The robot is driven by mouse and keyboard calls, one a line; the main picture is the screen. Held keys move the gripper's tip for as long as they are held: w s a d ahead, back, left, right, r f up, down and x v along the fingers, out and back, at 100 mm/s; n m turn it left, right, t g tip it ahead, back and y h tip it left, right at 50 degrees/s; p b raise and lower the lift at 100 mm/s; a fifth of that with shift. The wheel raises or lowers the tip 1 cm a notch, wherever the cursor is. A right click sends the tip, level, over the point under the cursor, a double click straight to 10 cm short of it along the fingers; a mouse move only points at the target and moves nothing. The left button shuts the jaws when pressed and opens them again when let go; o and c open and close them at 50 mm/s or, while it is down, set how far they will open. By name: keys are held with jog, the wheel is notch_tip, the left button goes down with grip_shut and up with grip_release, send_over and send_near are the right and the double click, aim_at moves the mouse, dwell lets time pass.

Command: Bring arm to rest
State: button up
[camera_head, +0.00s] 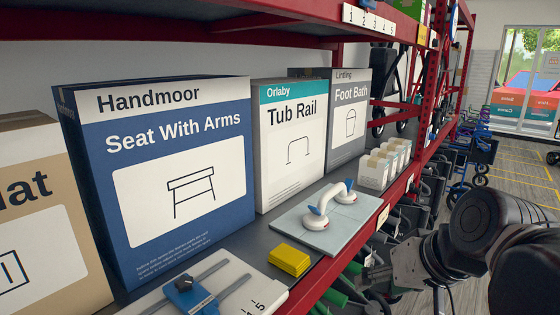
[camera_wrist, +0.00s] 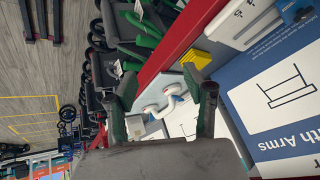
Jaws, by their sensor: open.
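My arm (camera_head: 480,235) reaches in from the lower right in the head view, in front of the red shelf edge. My gripper (camera_wrist: 163,85) is open in the wrist view, its two dark fingers wide apart with nothing held. Beyond the fingers, a white and blue suction grab handle (camera_head: 328,205) stands on a pale tiled board on the shelf. It also shows between the fingers in the wrist view (camera_wrist: 172,95), apart from them. In the head view my fingers are hard to make out against the dark clutter below the shelf.
The shelf's red front beam (camera_head: 340,262) lies close to my arm. On it are a yellow block (camera_head: 289,260), a blue Seat With Arms box (camera_head: 170,170), a Tub Rail box (camera_head: 291,145) and a Foot Bath box (camera_head: 348,120). Scooters and walkers crowd below; open floor (camera_head: 515,185) lies right.

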jog(key=s+d+f+h+b, duration=0.1)
jog(key=s+d+f+h, duration=0.1)
jog(key=f, duration=0.6)
jog(key=shift+s+d+t+h, duration=0.3)
jog(key=shift+s+t, duration=0.1)
jog(key=shift+s, duration=0.3)
